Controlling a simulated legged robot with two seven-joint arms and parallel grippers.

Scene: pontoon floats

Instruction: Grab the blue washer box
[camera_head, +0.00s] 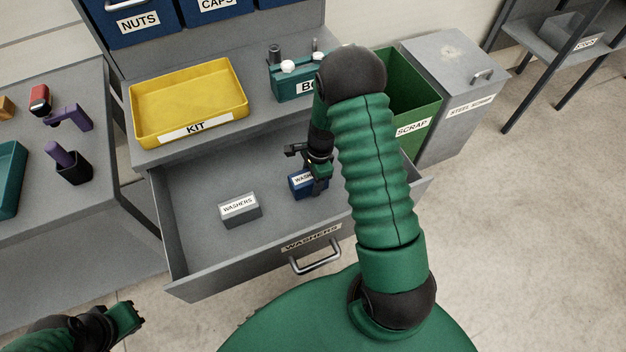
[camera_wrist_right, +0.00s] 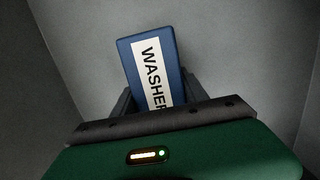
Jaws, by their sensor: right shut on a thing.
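The blue washer box (camera_head: 297,187) is in the open grey drawer (camera_head: 185,230), toward its right side. My right gripper (camera_head: 312,180) reaches down into the drawer and is shut on this box. In the right wrist view the blue box (camera_wrist_right: 148,60), with its white label, sits between the dark fingers of my gripper (camera_wrist_right: 160,98). I cannot tell whether the box touches the drawer floor. A grey box labelled WASHERS (camera_head: 240,210) stands in the drawer to the left of it. My left gripper (camera_head: 125,318) is at the lower left, outside the drawer; its jaws are unclear.
A yellow KIT tray (camera_head: 190,85) and a teal bin (camera_head: 287,85) stand on the worktop behind the drawer. A green scrap bin (camera_head: 415,100) and a grey steel scrap bin (camera_head: 450,70) stand to the right. A side table (camera_head: 30,110) holds small parts at left.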

